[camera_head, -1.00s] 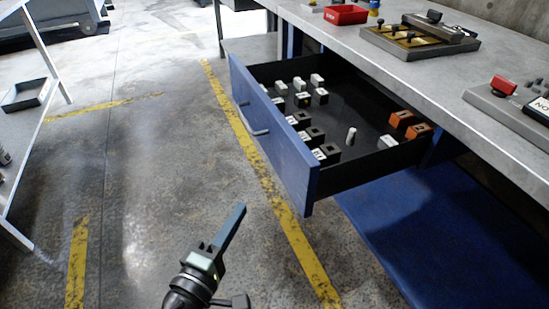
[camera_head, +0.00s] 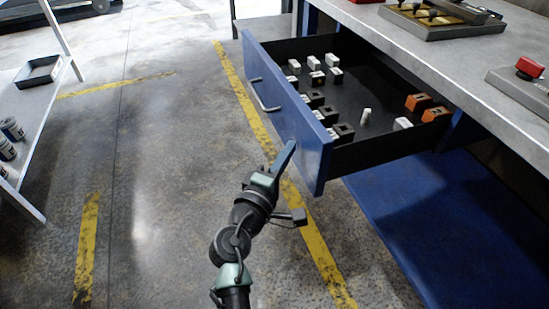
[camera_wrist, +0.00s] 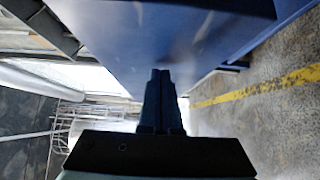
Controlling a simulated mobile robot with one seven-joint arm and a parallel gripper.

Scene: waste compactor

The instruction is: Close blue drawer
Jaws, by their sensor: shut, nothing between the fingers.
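The blue drawer (camera_head: 283,112) stands pulled out from under the grey workbench. Its front panel has a metal bar handle (camera_head: 263,97). Inside are several white and dark blocks, orange blocks and a small white piece. My gripper (camera_head: 288,146) is shut and empty, close to the outer face of the drawer front, toward its near end. In the wrist view, my shut fingers (camera_wrist: 160,75) point at the blue panel (camera_wrist: 150,40), which fills the upper part. I cannot tell whether the fingertips touch it.
The workbench top (camera_head: 400,50) runs along the right, with a red-button box (camera_head: 530,70) on it. A blue lower shelf (camera_head: 410,225) lies beneath the drawer. A table with a tray (camera_head: 38,72) and cans stands at left. The floor between is clear.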

